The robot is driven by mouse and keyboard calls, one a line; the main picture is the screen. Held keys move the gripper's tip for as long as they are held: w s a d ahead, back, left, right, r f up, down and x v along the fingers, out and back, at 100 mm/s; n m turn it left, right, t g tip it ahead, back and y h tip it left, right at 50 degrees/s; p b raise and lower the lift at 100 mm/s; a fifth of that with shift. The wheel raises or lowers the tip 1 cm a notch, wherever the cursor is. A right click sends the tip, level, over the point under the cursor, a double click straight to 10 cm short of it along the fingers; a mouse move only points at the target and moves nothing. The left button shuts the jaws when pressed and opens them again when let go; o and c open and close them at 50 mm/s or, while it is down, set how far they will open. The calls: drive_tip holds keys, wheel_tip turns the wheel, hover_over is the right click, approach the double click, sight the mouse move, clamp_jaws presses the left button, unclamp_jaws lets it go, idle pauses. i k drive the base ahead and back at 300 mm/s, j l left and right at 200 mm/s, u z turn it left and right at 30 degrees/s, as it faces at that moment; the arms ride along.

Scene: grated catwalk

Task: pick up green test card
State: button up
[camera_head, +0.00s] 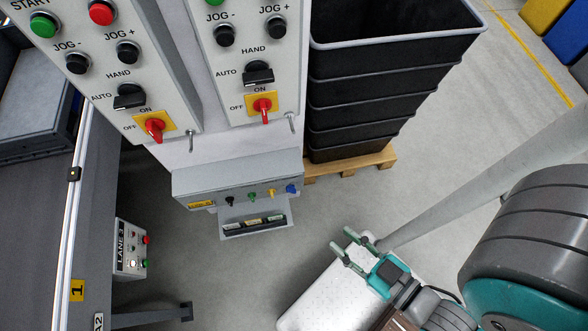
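Several small cards stand in a dark slotted holder (255,229) on the grey ledge under the control box. They are too small for me to tell surely which is the green test card; the left card (232,225) looks faintly greenish. My gripper (343,241) is at the lower middle, to the right of the holder and apart from it. Its two green-grey fingers are spread, with nothing visible between them.
The grey control box (240,187) above the ledge has black, green, yellow and blue knobs. Stacked black crates (380,90) stand on a wooden pallet (350,166) behind. A conveyor (45,220) and a LANE 3 button box (131,248) are at left. Floor between is clear.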

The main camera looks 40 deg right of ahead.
sight(279, 217)
drive_tip(key=k+j+z, duration=0.1)
drive_tip(key=k, duration=0.85)
drive_tip(key=i+j+z, duration=0.4)
drive_tip(key=i+j, duration=0.25)
drive_tip(key=i+j+z, duration=0.4)
drive_tip(key=i+j, duration=0.15)
drive_tip(key=j, duration=0.35)
drive_tip(key=i+j+z, duration=0.2)
drive_tip(key=j, duration=0.25)
